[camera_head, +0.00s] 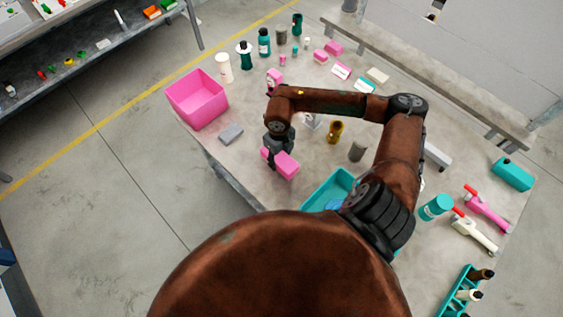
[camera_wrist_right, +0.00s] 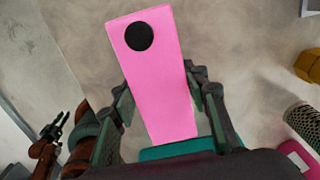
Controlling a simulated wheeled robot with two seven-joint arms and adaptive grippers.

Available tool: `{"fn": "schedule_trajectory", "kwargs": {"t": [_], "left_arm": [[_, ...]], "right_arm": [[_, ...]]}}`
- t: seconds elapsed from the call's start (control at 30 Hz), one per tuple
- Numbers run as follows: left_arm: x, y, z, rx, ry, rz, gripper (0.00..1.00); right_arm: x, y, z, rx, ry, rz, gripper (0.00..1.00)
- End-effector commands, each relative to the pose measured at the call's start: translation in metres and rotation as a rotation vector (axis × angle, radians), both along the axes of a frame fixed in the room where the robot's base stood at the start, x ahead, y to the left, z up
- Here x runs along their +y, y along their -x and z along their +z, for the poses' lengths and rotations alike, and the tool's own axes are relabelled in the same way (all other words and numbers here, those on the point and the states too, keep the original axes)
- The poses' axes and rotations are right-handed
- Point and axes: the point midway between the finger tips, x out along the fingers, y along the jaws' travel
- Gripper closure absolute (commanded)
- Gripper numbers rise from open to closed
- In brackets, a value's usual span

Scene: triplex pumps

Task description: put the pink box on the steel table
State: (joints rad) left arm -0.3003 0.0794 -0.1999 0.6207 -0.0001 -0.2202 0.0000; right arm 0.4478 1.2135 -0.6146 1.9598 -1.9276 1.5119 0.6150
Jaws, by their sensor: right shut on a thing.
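The pink box (camera_head: 287,165) is a small block held in my right gripper (camera_head: 279,150) over the near left part of the grey table (camera_head: 235,165). In the right wrist view the pink box (camera_wrist_right: 155,80) stands between the two fingers (camera_wrist_right: 160,110), with a black round spot near its far end. I cannot tell whether its underside touches the table. My left gripper is not seen in the head view; a dark claw-like part on a brown link (camera_wrist_right: 52,135) at the left of the wrist view may be it, too small to read.
A pink open bin (camera_head: 197,98) stands at the table's left corner, with a grey block (camera_head: 230,133) near it. A teal tray (camera_head: 328,190) lies to the right. Bottles, cups and small boxes fill the far side. A shelf (camera_head: 100,55) stands at upper left.

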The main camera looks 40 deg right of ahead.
Motion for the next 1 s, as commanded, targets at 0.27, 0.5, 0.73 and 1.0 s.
{"fn": "schedule_trajectory", "kwargs": {"t": [0.27,0.5,0.73,1.0], "left_arm": [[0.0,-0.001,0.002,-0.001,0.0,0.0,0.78],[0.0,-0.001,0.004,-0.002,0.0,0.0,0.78],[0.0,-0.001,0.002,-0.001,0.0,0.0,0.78],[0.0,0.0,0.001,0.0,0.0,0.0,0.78]], "right_arm": [[-0.011,0.001,-0.02,0.001,-0.001,-0.001,0.87],[-0.01,-0.001,-0.043,-0.002,-0.001,0.0,0.87],[-0.01,0.0,-0.045,-0.001,0.0,0.0,0.87],[-0.011,0.0,-0.045,-0.001,0.0,0.0,0.44]]}}
